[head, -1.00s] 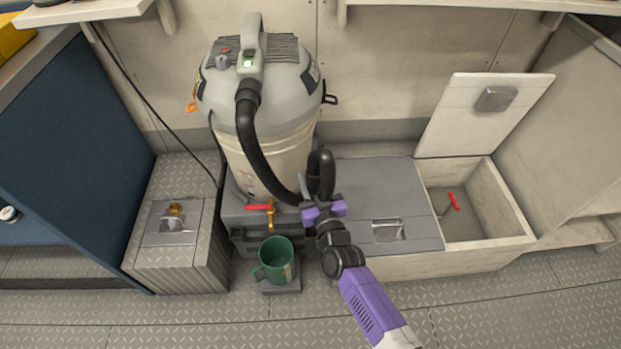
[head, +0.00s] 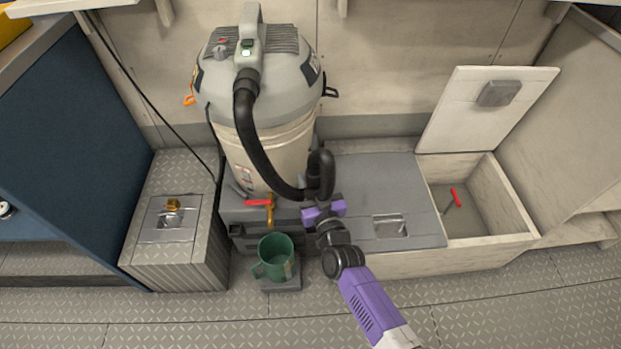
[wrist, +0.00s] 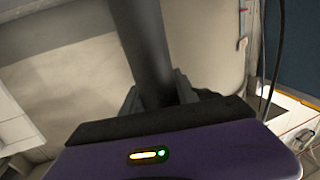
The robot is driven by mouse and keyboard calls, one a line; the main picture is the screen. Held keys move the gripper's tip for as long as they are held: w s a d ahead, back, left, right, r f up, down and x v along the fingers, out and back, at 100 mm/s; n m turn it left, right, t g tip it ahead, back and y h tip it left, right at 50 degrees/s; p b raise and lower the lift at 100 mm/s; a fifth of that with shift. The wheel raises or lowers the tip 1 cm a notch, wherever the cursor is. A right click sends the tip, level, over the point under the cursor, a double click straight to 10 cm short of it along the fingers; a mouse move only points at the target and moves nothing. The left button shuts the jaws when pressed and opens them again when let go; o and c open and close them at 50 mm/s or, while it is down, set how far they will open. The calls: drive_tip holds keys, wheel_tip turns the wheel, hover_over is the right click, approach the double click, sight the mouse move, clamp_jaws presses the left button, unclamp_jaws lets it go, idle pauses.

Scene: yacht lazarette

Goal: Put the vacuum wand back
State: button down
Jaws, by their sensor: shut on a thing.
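The vacuum (head: 262,125) is a large beige and grey canister standing on a grey base against the back wall. Its black hose (head: 247,130) runs from the top, down the front and loops at the lower right. My gripper (head: 323,207), purple and black, is at that loop, in front of the canister's lower right. It is shut on a dark tube, the vacuum wand or hose end (wrist: 147,45), which rises out of the jaws in the wrist view. The rest of the held piece is hidden by my gripper.
A green mug (head: 274,258) stands on a small stand below a brass tap with a red handle (head: 258,202). An open bin (head: 510,205) with a raised lid (head: 480,115) holds a red-handled tool (head: 455,198). A metal-plated box (head: 172,240) stands left.

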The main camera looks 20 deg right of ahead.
sight(316, 194)
idle(0.3)
drive_tip(key=c, duration=0.9)
unclamp_jaws()
drive_tip(key=shift+o, duration=0.2)
drive_tip(key=shift+s+f, duration=0.1)
drive_tip(key=s, duration=0.2)
drive_tip(key=s+p, duration=0.1)
drive_tip(key=s, duration=0.1)
drive_tip(key=s+p, duration=0.1)
drive_tip(key=s, duration=0.1)
drive_tip(key=shift+s+a, duration=0.2)
drive_tip(key=shift+a, duration=0.05)
drive_tip(key=shift+s+p, duration=0.3)
drive_tip(key=shift+s, duration=0.3)
drive_tip(key=shift+a, duration=0.1)
